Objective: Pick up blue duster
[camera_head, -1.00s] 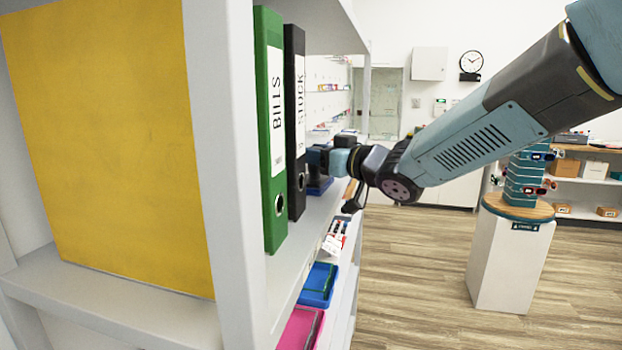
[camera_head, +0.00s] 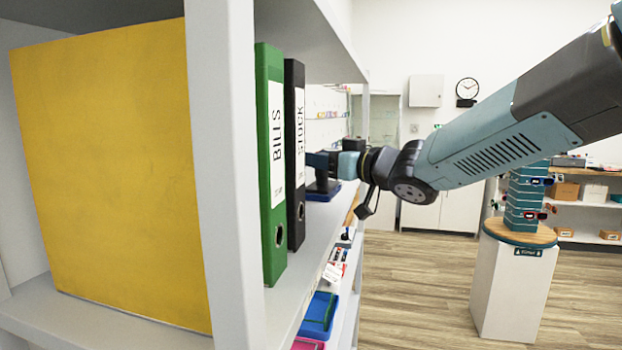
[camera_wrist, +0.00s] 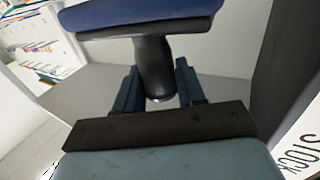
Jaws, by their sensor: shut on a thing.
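The blue duster has a blue pad with a dark edge and a black handle. In the head view the duster (camera_head: 323,191) shows small beyond the binders, below my gripper (camera_head: 320,160). The black binder partly hides the gripper there. I cannot tell how far the pad is from the shelf surface.
A green BILLS binder (camera_head: 271,165) and a black STOCK binder (camera_head: 295,150) stand upright on the shelf, close beside my gripper. A yellow panel (camera_head: 110,170) fills the near left. Lower are a blue item (camera_head: 319,316) and a pink one (camera_head: 307,344). Open floor lies right.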

